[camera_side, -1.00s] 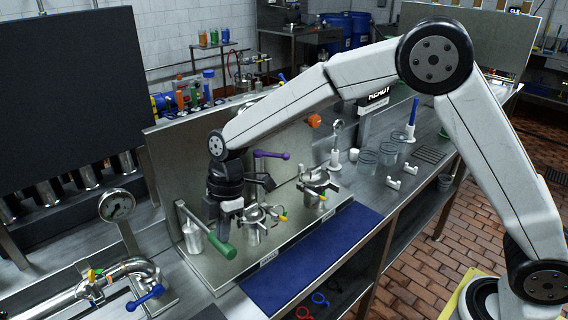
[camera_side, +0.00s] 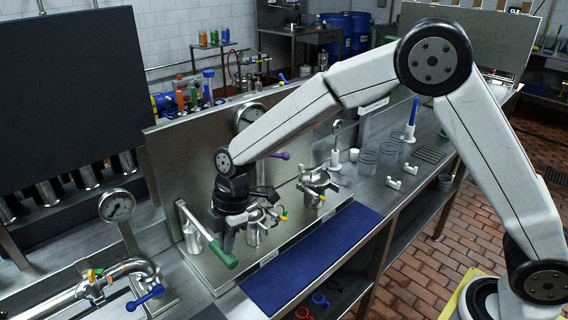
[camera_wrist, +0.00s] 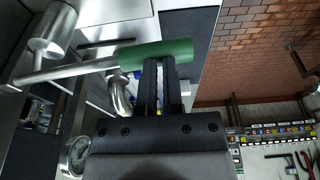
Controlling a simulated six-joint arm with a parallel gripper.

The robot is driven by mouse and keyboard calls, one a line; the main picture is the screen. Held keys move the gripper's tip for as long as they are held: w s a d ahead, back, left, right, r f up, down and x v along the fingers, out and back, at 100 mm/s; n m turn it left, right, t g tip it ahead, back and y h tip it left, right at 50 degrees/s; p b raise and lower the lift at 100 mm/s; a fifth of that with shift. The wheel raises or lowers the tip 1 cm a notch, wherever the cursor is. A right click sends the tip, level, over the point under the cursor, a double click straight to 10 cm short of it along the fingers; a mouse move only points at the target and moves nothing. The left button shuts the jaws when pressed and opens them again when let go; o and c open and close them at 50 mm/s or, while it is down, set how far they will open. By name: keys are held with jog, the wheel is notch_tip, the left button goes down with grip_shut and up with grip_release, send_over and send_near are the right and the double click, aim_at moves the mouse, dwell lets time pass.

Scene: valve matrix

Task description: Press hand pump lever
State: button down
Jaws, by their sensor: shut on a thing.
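The hand pump lever is a metal rod with a green grip (camera_side: 223,255). It slopes down to the right from the pump's metal cylinder (camera_side: 193,238). My gripper (camera_side: 228,247) is at the green grip with its fingers pointing down, shut on it. In the wrist view, the dark fingers (camera_wrist: 160,68) meet the green grip (camera_wrist: 125,55), and the metal rod runs left toward the pump cylinder (camera_wrist: 54,30). The exact finger contact is partly hidden.
Clamped pipe fittings (camera_side: 315,187) and a purple valve handle (camera_side: 281,156) stand close to the right of my gripper. A steel panel (camera_side: 180,160) rises behind. A pressure gauge (camera_side: 117,206) and a blue-handled valve (camera_side: 146,296) are at left. A blue mat (camera_side: 310,262) lies in front.

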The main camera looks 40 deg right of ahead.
jog(key=v, duration=1.4)
jog(key=shift+s, duration=0.4)
jog(key=shift+f, duration=0.1)
jog(key=s+d+f+m+t+h, duration=0.1)
jog(key=s+d+f+m, duration=0.5)
jog(key=s+d+m, duration=0.2)
jog(key=s+d+f+m+t+h, duration=0.1)
jog(key=s+d+f+m, duration=0.5)
jog(key=s+d+m, duration=0.2)
jog(key=shift+d+m+t+h, duration=0.3)
jog(key=shift+d+m, duration=0.7)
jog(key=shift+d, duration=0.2)
jog(key=shift+w, duration=0.2)
